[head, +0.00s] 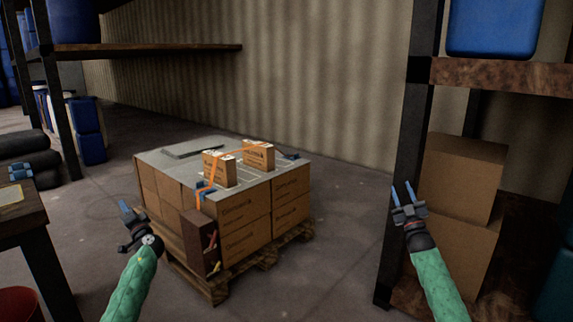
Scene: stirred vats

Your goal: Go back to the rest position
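My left gripper (128,213) is at the lower left, in front of the left side of a loaded pallet. Its two fingers stand apart and nothing shows between them. My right gripper (404,194) is at the right, beside a dark shelf post. Its fingers point up, are apart and hold nothing. Both arms come in from the bottom edge in green sleeves.
Cardboard boxes (246,240) on a wooden pallet (262,262) fill the middle, with two small boxes and orange straps on top. A rack post (402,150) and stacked cartons (455,180) stand right. A table (22,215) stands left. Floor (335,215) is clear between pallet and rack.

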